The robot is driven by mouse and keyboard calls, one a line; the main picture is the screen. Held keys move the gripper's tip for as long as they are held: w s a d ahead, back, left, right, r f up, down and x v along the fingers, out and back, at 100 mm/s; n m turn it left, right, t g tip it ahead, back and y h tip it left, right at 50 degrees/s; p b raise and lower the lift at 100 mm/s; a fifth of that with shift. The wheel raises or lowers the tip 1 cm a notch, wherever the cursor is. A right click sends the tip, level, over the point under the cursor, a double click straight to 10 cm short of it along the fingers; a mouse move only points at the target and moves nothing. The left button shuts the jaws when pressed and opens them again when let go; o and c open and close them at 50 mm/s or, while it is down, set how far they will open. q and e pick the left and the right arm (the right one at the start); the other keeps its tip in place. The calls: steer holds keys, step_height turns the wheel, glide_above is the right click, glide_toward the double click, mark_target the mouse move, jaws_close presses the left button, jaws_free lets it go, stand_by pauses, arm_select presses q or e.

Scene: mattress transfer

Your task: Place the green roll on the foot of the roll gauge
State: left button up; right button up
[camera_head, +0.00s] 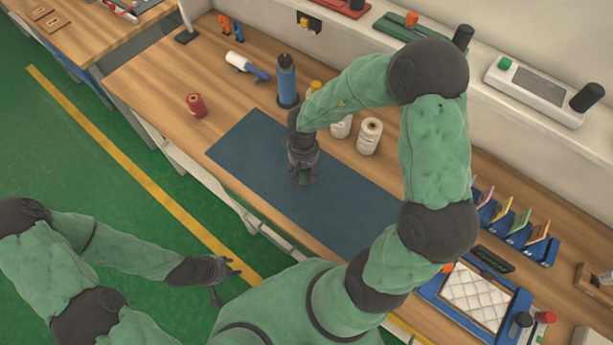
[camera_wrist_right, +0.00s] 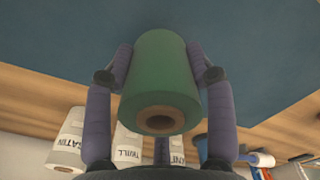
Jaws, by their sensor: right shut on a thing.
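The green roll (camera_wrist_right: 160,70) is between the two fingers of my right gripper in the right wrist view, with its brown core end facing the camera. My right gripper (camera_head: 302,180) is shut on it, over the blue mat (camera_head: 350,208). In the head view, the fingers mostly hide the roll, and I cannot tell whether it touches the mat. A white post on a dark foot (camera_head: 185,36) stands at the back left, partly cut off; I cannot tell if this is the roll gauge. My left gripper (camera_head: 225,281) is open and empty, off the table's front edge.
White labelled rolls (camera_head: 369,136) and a blue bottle (camera_head: 286,82) stand behind the mat. A red spool (camera_head: 196,105) and a lint roller (camera_head: 246,66) are left of it. A blue frame (camera_head: 437,289) and a coloured card rack (camera_head: 512,228) lie right. The mat looks clear around the gripper.

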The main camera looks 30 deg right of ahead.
mark_target(306, 175)
steer(key=shift+d+f, duration=0.3)
steer(key=shift+f, duration=0.1)
step_height(306, 175, down, 3)
steer(key=b, duration=0.2)
steer(key=shift+d+f+b, duration=0.15)
steer(key=shift+f+b, duration=0.05)
steer(key=shift+b, duration=0.2)
steer(key=shift+r, duration=0.1)
steer(key=shift+s, duration=0.1)
steer(key=shift+p, duration=0.3)
steer(key=o, duration=1.4)
